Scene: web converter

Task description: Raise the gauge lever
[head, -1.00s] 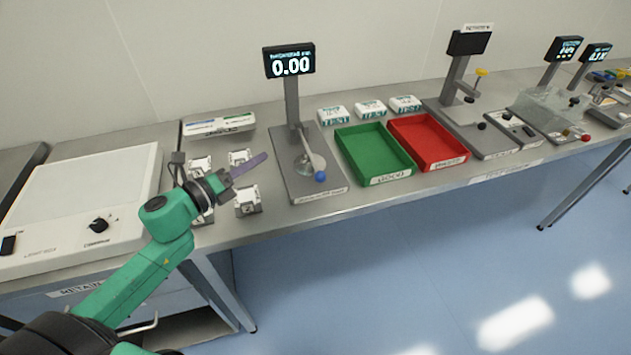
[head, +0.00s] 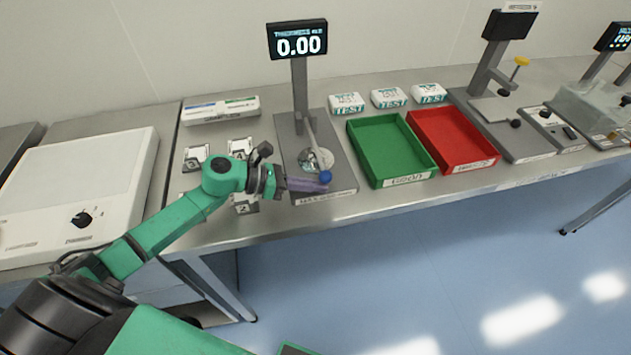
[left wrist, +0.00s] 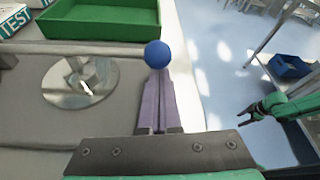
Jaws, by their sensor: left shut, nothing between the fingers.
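The thickness gauge (head: 345,178) has a grey base, a post and a display (head: 297,40) reading 0.00. Its lever (head: 310,132) slopes down toward the front and ends in a blue knob (head: 326,176), which also shows in the left wrist view (left wrist: 157,54). My left gripper (head: 322,186) is shut and empty, its purple fingers pointing right at the knob. In the left wrist view the fingertips (left wrist: 157,74) overlap the knob's lower edge; I cannot tell whether they touch. My right gripper (left wrist: 249,113) is small at the right of that view, its jaw state unclear.
A green tray (head: 425,158) and a red tray (head: 485,152) stand right of the gauge. Several TEST packs (head: 390,98) lie behind them. Small marked blocks (head: 196,157) sit beside and beneath my left arm. A light box (head: 125,160) is at left. The bench's front edge is close.

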